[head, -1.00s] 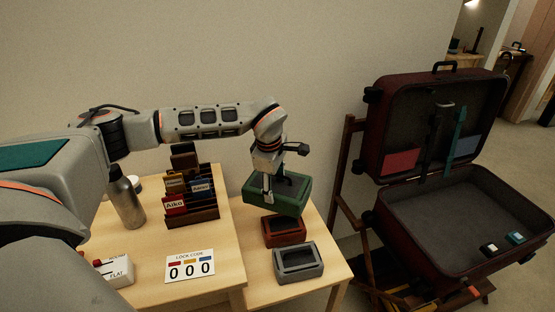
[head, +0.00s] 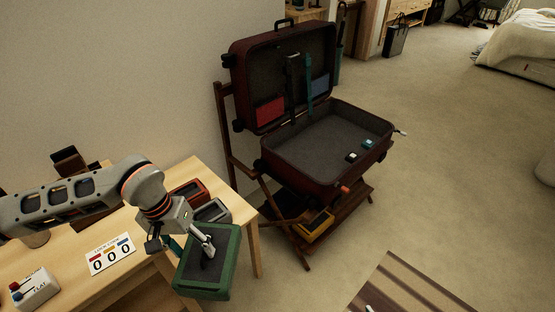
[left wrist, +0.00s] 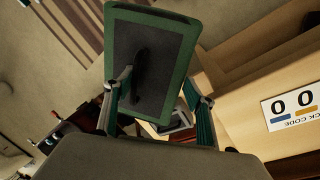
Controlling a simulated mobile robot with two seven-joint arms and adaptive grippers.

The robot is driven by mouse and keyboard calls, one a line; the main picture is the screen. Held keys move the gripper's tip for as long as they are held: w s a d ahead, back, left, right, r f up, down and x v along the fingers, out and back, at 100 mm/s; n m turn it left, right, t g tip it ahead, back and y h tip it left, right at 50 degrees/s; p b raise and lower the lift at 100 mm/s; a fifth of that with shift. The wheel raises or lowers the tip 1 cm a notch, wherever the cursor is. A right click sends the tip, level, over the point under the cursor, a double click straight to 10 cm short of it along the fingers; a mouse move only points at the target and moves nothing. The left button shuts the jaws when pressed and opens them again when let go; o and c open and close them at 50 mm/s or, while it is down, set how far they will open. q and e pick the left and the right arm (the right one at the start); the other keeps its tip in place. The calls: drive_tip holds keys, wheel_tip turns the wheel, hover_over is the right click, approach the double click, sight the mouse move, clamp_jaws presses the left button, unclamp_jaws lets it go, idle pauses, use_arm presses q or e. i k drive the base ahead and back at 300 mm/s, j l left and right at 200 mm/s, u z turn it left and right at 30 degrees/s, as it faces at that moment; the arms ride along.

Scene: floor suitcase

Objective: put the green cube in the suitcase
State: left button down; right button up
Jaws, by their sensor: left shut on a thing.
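The green cube (head: 232,268) is a flat-topped green box with a dark panel and dark handle. My left gripper (head: 190,240) is shut on it and holds it in the air beyond the right front of the table. It also shows large in the left wrist view (left wrist: 179,68), with the gripper fingers (left wrist: 160,98) beside it; the exact contact is unclear. The open suitcase (head: 285,172), dark red with a grey inside, rests on a wooden stand, right of and beyond the cube. My right gripper is not in view.
Red-brown (head: 186,190) and grey (head: 212,211) boxes sit on the wooden table (head: 184,170). A white item (head: 351,157) and a teal item (head: 368,143) lie at the suitcase's right side; most of its base is clear. The lid stands raised behind. Carpet is open at right.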

sight(311, 157)
drive_tip(key=i+l, duration=0.25)
drive_tip(key=l, duration=0.15)
drive_tip(key=i+l+u, duration=0.15)
drive_tip(key=l, duration=0.25)
drive_tip(key=i+l, duration=0.3)
drive_tip(key=l, duration=0.15)
drive_tip(key=i+l+u, duration=0.15)
drive_tip(key=l, duration=0.25)
drive_tip(key=i+l, duration=0.3)
drive_tip(key=l, duration=0.15)
drive_tip(key=i+l+u, duration=0.15)
drive_tip(key=l, duration=0.3)
drive_tip(key=i+l, duration=0.2)
drive_tip(key=l, duration=0.3)
drive_tip(key=i+l+u, duration=0.15)
drive_tip(key=l, duration=0.3)
